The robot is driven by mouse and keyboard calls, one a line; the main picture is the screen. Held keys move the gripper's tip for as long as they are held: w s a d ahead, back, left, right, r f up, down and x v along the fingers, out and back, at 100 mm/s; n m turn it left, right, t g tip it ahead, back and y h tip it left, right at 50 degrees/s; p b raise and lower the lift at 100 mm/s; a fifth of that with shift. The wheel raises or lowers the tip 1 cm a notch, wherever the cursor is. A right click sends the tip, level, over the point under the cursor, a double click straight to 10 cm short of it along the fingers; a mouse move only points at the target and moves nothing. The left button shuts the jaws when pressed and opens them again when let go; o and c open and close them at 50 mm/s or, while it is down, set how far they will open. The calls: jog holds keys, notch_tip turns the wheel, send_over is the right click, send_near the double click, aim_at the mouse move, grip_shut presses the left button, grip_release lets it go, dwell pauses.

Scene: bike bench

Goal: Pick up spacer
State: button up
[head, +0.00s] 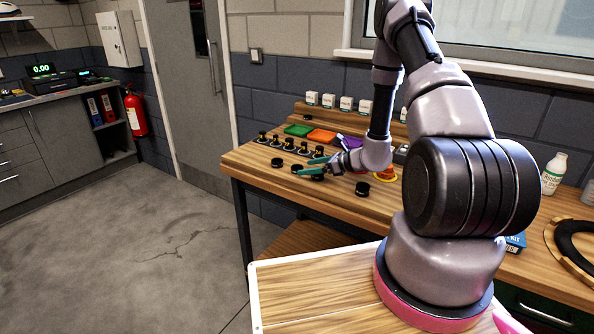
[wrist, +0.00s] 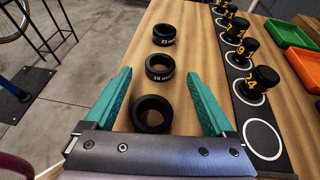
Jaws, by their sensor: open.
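Three black ring spacers lie in a row on the wooden bench in the wrist view: a near one (wrist: 138,118), a middle one (wrist: 151,74) with a white number, probably 19, and a far one (wrist: 164,41). My gripper (wrist: 157,76) has two teal fingers, open and empty. In the wrist view the near spacer appears between the fingers and the middle one just past their tips; the height gap is unclear. In the head view my gripper (head: 313,166) is low over the bench, with one spacer (head: 296,168) beside its tips and another (head: 277,162) farther left.
A black strip (wrist: 256,117) with several numbered black posts (wrist: 263,78) runs along the right in the wrist view; its nearest white circle is empty. Green (head: 299,130) and orange (head: 321,136) trays stand behind. Another black round piece (head: 362,189) lies right of my gripper.

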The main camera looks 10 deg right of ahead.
jog(key=x, duration=0.2)
jog(key=shift+w+a+f, duration=0.15)
jog(key=shift+a, duration=0.1)
grip_shut()
